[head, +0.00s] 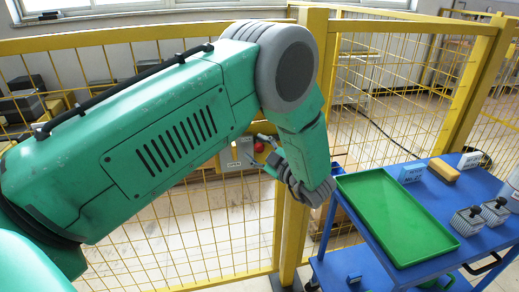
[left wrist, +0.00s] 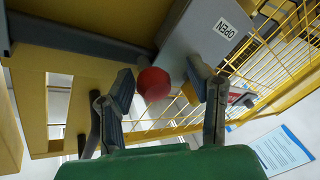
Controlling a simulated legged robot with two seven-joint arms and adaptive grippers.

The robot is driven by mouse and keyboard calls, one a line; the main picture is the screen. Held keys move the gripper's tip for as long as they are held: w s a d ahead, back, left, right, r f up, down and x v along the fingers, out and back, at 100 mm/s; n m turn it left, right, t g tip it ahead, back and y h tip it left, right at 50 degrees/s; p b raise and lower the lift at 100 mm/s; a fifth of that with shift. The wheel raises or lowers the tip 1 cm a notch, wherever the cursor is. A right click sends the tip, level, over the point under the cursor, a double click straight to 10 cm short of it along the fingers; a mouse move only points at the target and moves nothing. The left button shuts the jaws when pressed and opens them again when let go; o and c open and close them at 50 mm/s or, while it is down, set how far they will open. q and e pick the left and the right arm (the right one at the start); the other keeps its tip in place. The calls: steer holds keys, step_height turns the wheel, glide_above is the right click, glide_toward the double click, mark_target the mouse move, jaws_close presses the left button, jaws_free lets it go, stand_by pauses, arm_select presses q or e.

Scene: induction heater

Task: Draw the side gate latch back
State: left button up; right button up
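The latch's red ball knob (head: 259,147) shows beside a grey latch box (head: 237,156) on the yellow fence. In the left wrist view the red knob (left wrist: 153,84) lies between the fingertips of my left gripper (left wrist: 161,80), with gaps at both sides. The grey latch plate (left wrist: 205,35) carries an "OPEN" label. My left gripper (head: 259,152) is open in the head view and reaches the knob from the right. My right gripper is not in view.
Yellow mesh fence (head: 140,240) and posts (head: 293,235) surround the latch.

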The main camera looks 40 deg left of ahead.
arm_select(q)
steer(key=v, duration=1.2)
steer(key=shift+f, duration=0.1)
